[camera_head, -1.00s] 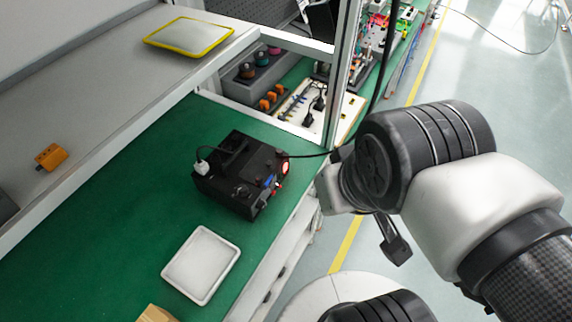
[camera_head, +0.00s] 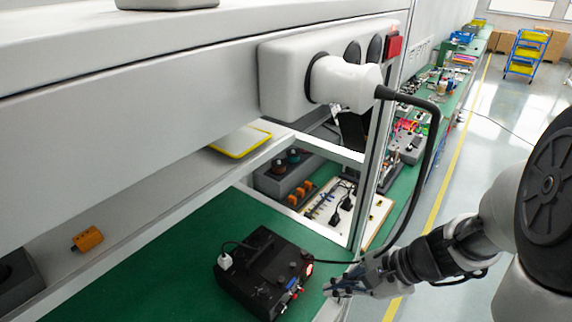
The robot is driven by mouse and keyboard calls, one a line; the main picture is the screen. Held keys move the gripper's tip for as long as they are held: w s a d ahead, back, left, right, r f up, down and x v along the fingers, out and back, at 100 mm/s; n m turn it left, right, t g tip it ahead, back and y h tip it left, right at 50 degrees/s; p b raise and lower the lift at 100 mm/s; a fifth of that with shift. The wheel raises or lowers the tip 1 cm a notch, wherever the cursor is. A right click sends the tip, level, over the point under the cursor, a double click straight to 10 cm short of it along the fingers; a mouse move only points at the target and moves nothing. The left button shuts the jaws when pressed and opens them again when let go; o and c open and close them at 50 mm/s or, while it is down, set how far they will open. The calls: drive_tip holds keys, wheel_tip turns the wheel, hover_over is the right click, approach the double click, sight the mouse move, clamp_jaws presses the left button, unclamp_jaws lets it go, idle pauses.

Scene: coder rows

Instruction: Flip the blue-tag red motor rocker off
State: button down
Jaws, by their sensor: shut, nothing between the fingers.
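The black box (camera_head: 258,265) sits on the green bench top, with small controls on its right-hand face. A glowing red round part (camera_head: 309,268) shows at the upper end of that face. A blue tag (camera_head: 293,283) lies below it, with a small red part (camera_head: 286,297) beside the tag. Which one is the motor rocker, and its position, is too small to tell. My gripper (camera_head: 332,287) is to the right of the box, at the bench edge, apart from the controls. It is shut and empty.
A white power strip (camera_head: 284,80) with a plug, black cable (camera_head: 434,150) and red switch (camera_head: 394,44) is fixed above. The cable hangs close to my arm. A yellow-rimmed tray (camera_head: 240,140) and orange block (camera_head: 88,238) lie on the shelf. The aisle at right is clear.

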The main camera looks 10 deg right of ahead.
sight(310, 270)
drive_tip(key=w+d+f+m+t, duration=0.3)
drive_tip(key=d+f+m+t, duration=0.1)
drive_tip(key=d+f+m, duration=0.4)
drive_tip(key=shift+w+d+f+m, duration=0.2)
drive_tip(key=shift+d+f+m, duration=0.25)
drive_tip(key=shift+m, duration=0.55)
drive_tip(key=shift+w+a+r+b+x, duration=0.2)
drive_tip(key=shift+r+b+x, duration=0.25)
drive_tip(key=shift+x, duration=1.65)
drive_tip(key=shift+w+a+r+b+x, duration=0.3)
drive_tip(key=shift+b+x, duration=0.3)
drive_tip(key=shift+x, duration=1.5)
drive_tip(key=shift+w+a+r+b+x, duration=0.15)
drive_tip(key=shift+r+b+x, duration=0.3)
drive_tip(key=shift+x, duration=1.65)
